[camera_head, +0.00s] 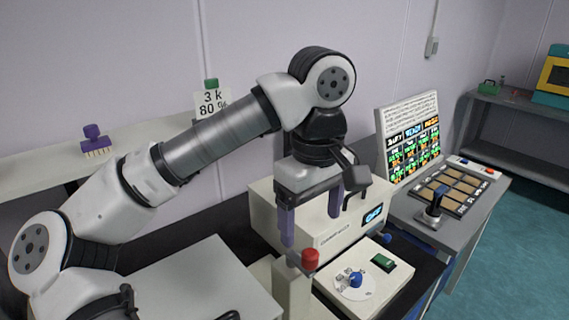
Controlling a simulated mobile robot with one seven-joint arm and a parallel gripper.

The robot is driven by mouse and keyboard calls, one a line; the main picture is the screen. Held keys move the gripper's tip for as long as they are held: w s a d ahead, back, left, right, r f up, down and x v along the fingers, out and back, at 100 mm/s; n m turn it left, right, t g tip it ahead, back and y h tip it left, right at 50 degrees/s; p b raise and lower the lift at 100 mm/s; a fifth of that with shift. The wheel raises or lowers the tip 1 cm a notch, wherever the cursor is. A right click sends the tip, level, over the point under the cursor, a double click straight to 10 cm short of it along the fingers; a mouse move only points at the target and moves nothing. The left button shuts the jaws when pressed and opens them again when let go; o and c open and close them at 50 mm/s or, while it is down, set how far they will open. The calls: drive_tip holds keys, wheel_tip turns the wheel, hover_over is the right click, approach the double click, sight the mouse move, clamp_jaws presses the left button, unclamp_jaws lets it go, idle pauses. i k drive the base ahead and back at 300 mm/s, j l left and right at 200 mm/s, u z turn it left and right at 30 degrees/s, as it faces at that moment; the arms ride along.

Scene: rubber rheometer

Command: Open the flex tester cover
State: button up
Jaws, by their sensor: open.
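A beige machine (265,205) with a small lit display (373,214) and dark lettering on its front stands below my arm. It appears to be the flex tester; its lettering is too small to read. Its upper box looks closed, and a dark curved handle (349,197) seems to show near its upper edge, partly behind my gripper. My gripper (311,230) points down with its two purple fingers apart and nothing between them. It is in front of or over the box; I cannot tell whether it touches it. The gripper and wrist hide part of the box.
A red knob (310,257) on a post stands just below the fingers. A lower panel carries a blue knob (355,279) and a green switch (384,262). To the right are a console with a screen (413,140) and a joystick (434,203). A shelf (40,176) runs along the left wall.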

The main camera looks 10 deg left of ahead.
sight(205, 280)
drive_tip(key=k, duration=1)
